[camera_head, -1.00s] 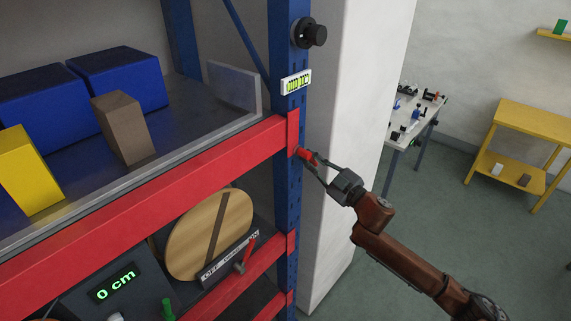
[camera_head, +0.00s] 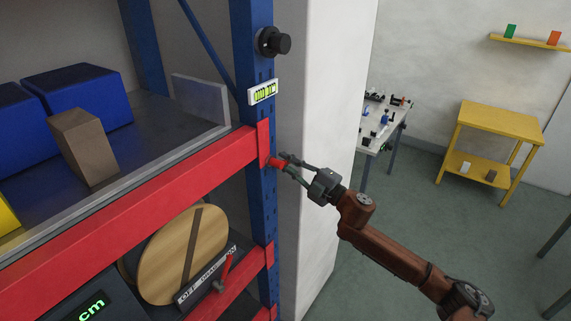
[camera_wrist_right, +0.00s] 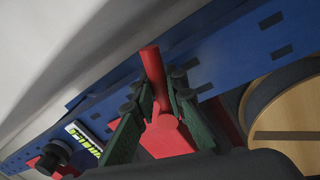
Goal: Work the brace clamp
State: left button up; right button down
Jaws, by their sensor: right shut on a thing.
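A short red handle (camera_head: 275,162) sticks out from the blue rack upright, beside the end of the red beam; I take it for the brace clamp's handle. My right gripper (camera_head: 284,166) is at the handle, its arm reaching in from the lower right. The right wrist view shows the red handle (camera_wrist_right: 153,68) between the fingers of my right gripper (camera_wrist_right: 158,92), which are shut on it. The base of the handle is partly hidden by the fingers. My left gripper is not in view.
Above on the upright (camera_head: 255,130) are a gauge with green bars (camera_head: 263,91) and a black knob (camera_head: 272,42). A red lever (camera_head: 227,270) stands by a labelled plate below. Boxes sit on the shelf at left. Open floor (camera_head: 400,220) lies to the right.

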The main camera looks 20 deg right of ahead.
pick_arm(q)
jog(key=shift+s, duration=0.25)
pick_arm(e)
jog(key=c, duration=1.9)
grip_release()
jog(key=v, duration=1.2)
jog(key=shift+d, duration=0.1)
